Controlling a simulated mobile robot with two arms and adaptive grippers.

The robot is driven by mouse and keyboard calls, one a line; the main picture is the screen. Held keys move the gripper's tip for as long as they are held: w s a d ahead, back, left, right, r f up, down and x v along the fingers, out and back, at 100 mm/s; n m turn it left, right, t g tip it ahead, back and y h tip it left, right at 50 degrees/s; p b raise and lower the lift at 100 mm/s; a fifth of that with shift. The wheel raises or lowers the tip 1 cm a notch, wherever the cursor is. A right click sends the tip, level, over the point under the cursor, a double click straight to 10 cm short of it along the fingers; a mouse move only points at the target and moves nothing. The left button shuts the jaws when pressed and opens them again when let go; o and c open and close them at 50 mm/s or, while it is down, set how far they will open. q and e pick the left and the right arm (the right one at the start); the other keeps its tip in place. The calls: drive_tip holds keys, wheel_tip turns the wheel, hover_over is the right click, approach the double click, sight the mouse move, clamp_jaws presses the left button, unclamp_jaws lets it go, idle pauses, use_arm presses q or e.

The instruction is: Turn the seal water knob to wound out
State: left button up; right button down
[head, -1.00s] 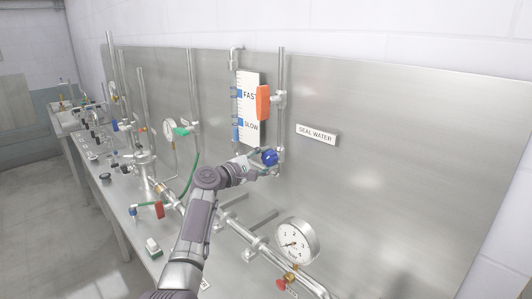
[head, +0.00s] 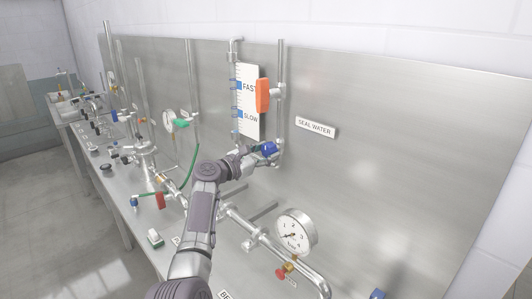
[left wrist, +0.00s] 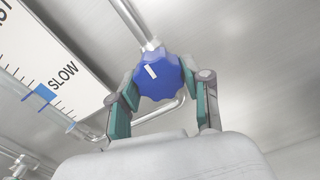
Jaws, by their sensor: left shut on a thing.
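The seal water knob (head: 268,149) is a blue, lobed knob on the pipework below the orange handle, left of the SEAL WATER label (head: 315,127). It fills the middle of the left wrist view (left wrist: 160,77), with a short white mark on its face. My left gripper (head: 262,151) is at the knob. In the left wrist view its two green-padded fingers (left wrist: 163,92) close on the knob from both sides. My right gripper does not show.
A round gauge (head: 296,231) and piping lie below. The steel panel (head: 410,150) to the right is bare.

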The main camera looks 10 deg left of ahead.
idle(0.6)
use_arm(q)
drive_tip(key=o, duration=1.2)
drive_tip(key=shift+c, duration=0.2)
drive_tip(key=v, duration=1.2)
